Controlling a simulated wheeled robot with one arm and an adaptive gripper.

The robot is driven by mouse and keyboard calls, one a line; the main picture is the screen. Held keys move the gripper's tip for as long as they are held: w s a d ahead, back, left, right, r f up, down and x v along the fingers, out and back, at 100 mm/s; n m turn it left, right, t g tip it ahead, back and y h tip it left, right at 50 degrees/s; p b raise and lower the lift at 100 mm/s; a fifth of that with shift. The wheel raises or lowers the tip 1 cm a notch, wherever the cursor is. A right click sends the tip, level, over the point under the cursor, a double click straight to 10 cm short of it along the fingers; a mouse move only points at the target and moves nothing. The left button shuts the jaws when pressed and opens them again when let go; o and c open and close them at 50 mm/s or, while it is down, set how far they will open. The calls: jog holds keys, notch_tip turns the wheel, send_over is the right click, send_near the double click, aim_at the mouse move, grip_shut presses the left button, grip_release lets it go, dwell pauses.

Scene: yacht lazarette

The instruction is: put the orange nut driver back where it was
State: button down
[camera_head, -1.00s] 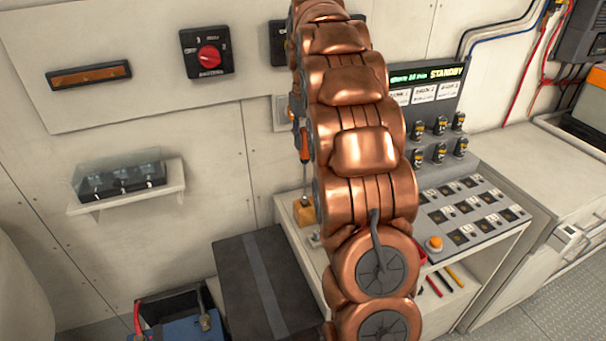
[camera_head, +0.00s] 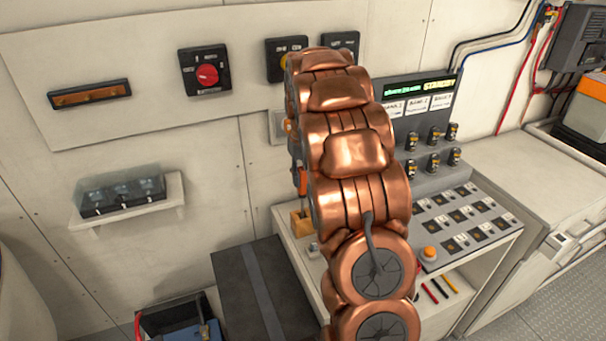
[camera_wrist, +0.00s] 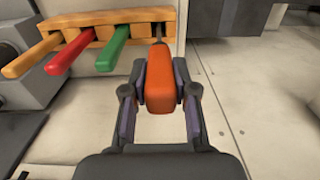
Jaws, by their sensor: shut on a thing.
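The orange nut driver (camera_wrist: 160,80) is held by its handle between the fingers of my gripper (camera_wrist: 160,86) in the wrist view. Its shaft points toward the wooden rack (camera_wrist: 108,28), at the rack's right end. The rack holds tools with yellow-orange (camera_wrist: 30,54), red (camera_wrist: 68,52) and green (camera_wrist: 114,48) handles to the left. In the head view the orange handle (camera_head: 302,181) shows at the left edge of my arm, just above the wooden block (camera_head: 302,222). Whether the shaft tip is inside a rack hole cannot be told. My arm hides most of the gripper there.
A console (camera_head: 462,215) with several buttons stands to the right of my arm. A dark box (camera_head: 235,290) with a grey stripe stands left of the bench. A small wall shelf (camera_head: 130,210) holds a clear-covered unit. Rotary switches (camera_head: 206,73) are on the wall behind.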

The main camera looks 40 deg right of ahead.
jog(key=c, duration=0.9)
grip_release()
jog(key=shift+w+r+b, duration=0.15)
jog(key=shift+r+b, duration=0.3)
jog(key=shift+r, duration=0.15)
jog(key=shift+d+r+b, duration=0.15)
jog(key=shift+r+b, duration=1.75)
jog(key=shift+r, duration=3.5)
